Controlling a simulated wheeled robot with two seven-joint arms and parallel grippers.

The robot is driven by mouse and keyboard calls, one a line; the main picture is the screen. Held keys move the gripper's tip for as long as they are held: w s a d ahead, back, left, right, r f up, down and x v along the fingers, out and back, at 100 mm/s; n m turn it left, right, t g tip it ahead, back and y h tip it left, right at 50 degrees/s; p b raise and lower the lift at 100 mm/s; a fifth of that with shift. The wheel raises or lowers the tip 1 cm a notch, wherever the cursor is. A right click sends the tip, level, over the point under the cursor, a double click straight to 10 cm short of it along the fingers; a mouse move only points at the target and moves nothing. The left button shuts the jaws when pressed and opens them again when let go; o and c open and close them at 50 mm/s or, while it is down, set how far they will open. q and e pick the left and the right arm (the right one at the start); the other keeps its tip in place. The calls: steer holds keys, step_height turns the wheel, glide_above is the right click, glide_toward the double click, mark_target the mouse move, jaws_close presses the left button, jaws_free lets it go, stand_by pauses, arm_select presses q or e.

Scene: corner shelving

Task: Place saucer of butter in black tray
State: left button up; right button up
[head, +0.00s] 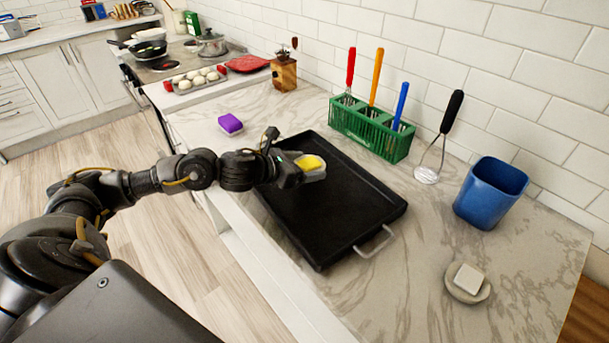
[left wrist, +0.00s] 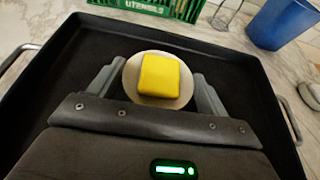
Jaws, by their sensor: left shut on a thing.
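The saucer of butter is a pale round saucer (left wrist: 131,81) with a yellow block of butter (left wrist: 160,75) on it. My left gripper (head: 300,168) is shut on the saucer, with one finger on each side of it in the left wrist view. The saucer and butter (head: 311,163) are over the far part of the black tray (head: 315,215) in the head view. I cannot tell whether the saucer touches the tray floor. The rest of the tray is empty. My right gripper is not in view.
A second saucer with a white block (head: 469,279) is at the right.

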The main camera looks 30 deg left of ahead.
arm_select(q)
step_height(320, 180, down, 3)
steer(key=shift+w+r+b, duration=0.1)
steer(key=shift+b, duration=0.5)
steer(key=shift+f, duration=0.2)
steer(key=o, duration=1.3)
steer(key=shift+r, duration=0.1)
